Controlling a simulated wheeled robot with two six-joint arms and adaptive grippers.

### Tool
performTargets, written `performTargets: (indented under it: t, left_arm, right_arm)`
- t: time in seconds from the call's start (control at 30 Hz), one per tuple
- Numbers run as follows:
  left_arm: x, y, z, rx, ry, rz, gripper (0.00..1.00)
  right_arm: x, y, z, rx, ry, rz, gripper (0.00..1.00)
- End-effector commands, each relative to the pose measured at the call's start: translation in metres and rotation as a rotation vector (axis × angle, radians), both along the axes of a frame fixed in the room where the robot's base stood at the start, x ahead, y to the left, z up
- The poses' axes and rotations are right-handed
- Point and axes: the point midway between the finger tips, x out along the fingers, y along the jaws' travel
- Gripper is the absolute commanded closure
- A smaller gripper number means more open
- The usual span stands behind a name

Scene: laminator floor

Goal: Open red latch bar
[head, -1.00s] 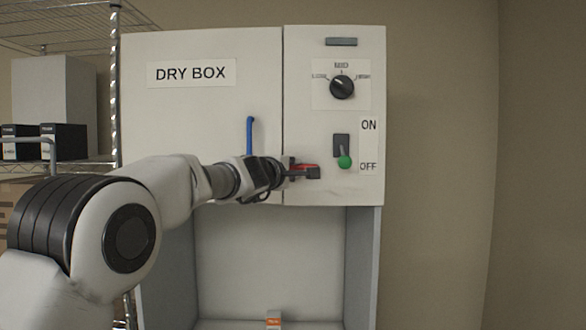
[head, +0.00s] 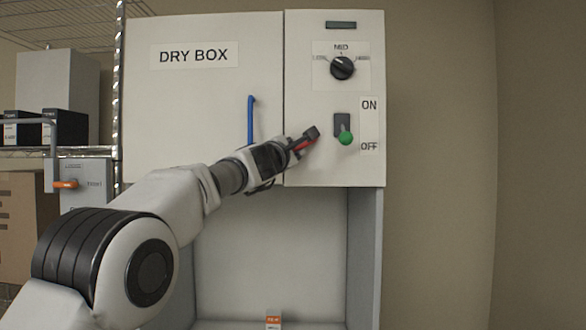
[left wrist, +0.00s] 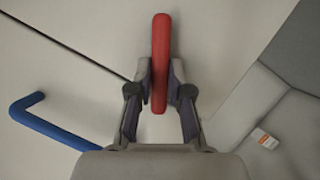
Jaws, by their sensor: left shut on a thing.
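The red latch bar (left wrist: 161,40) runs between the two fingers of my left gripper (left wrist: 160,82) in the left wrist view. The gripper is shut on it. In the head view my left gripper (head: 309,138) is at the lower part of the dry box front, just right of the door seam. Only a short strip of the red bar (head: 304,145) shows there, tilted up to the right; the fingers and wrist hide the rest. My right gripper is not in view.
The dry box door (head: 180,110) is closed and has a blue handle (head: 251,120), also in the left wrist view (left wrist: 45,115). A green-tipped switch (head: 345,137) sits close right of the gripper, below a black dial (head: 342,68). An open bay lies below.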

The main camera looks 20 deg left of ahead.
Motion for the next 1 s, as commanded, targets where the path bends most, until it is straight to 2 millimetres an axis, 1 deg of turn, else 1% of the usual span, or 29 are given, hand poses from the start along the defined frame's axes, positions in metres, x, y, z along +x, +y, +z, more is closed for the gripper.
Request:
performTargets:
  t: [0.03, 0.1, 0.4, 0.53, 0.7, 1.0]
  left_arm:
    - [-0.002, -0.001, -0.003, -0.041, -0.023, -0.002, 1.00]
    - [-0.002, -0.001, -0.004, -0.104, -0.040, -0.001, 1.00]
    - [-0.001, -0.003, -0.002, -0.379, -0.118, -0.003, 1.00]
    - [-0.001, -0.004, -0.001, -0.497, -0.151, -0.004, 1.00]
    - [-0.001, -0.005, 0.000, -0.651, -0.195, -0.004, 1.00]
    - [0.000, -0.006, 0.003, -0.885, -0.262, -0.005, 1.00]
  right_arm:
    - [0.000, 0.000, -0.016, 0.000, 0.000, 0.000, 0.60]
    - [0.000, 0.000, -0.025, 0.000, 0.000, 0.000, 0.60]
    - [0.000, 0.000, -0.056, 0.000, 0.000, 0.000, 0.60]
    - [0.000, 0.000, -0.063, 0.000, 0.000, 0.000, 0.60]
    - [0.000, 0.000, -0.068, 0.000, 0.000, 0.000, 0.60]
    - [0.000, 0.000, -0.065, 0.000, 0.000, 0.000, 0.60]
